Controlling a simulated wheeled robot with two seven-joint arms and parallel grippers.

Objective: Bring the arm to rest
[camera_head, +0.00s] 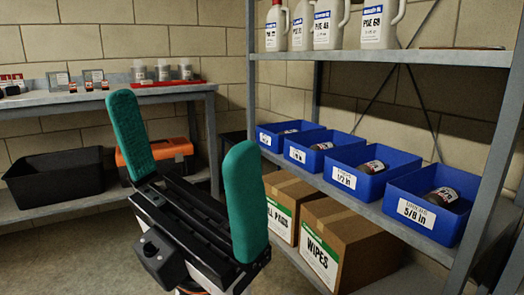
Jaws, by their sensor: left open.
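My left gripper (186,170) fills the lower middle of the head view. Its two green-padded fingers point up and stand wide apart, with nothing between them. It is in the open space in front of the shelves, and it appears to touch nothing. The rest of the left arm is mostly hidden below the gripper. My right gripper does not show.
A metal rack (455,58) on the right holds white jugs (379,24) on top, several blue bins (427,205) mid-level and cardboard boxes (345,245) below. A bench (105,99) at the left back has a black tub (57,177) and an orange toolbox (165,150) underneath.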

